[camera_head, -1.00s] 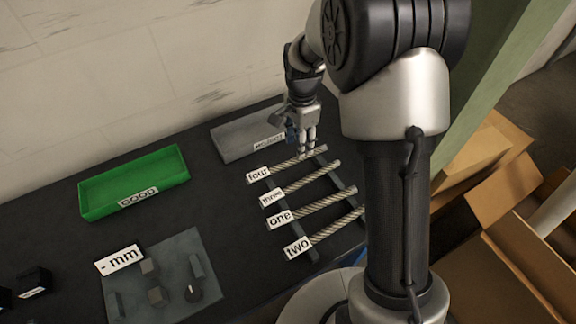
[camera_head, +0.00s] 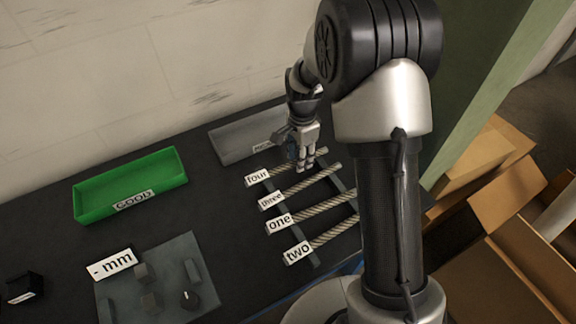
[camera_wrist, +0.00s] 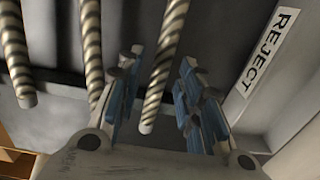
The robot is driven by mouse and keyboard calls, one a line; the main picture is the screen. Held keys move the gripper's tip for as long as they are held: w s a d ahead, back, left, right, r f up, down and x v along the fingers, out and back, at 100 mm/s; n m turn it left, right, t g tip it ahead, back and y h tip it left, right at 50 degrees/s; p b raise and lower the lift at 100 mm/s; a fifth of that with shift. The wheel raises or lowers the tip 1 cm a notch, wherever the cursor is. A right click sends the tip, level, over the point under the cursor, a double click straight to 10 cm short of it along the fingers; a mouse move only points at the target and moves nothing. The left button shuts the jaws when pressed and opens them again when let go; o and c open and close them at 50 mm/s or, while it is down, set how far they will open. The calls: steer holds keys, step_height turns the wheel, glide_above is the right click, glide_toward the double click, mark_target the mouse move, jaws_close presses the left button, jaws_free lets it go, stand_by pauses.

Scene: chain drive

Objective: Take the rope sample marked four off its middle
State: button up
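The rope sample marked four (camera_head: 282,167) is a pale twisted rod with a white label (camera_head: 257,177) at its left end, at the far side of the row. It lies across two dark rails. My gripper (camera_head: 305,167) is over its right part, fingers pointing down, hiding some of it. In the wrist view, my gripper (camera_wrist: 162,62) is open, with rope four (camera_wrist: 170,42) showing between its fingers and a gap at each side. I cannot tell whether the fingertips reach down past the rope.
Rope samples three (camera_head: 310,183), one (camera_head: 320,208) and two (camera_head: 335,232) lie nearer, side by side. A grey REJECT tray (camera_head: 240,136) stands just behind rope four. A green GOOD tray (camera_head: 130,185) stands to the left. A grey gauge plate (camera_head: 165,285) lies front left.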

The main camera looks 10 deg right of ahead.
jaws_close()
stand_by(0.3)
steer(key=shift+r, duration=0.15)
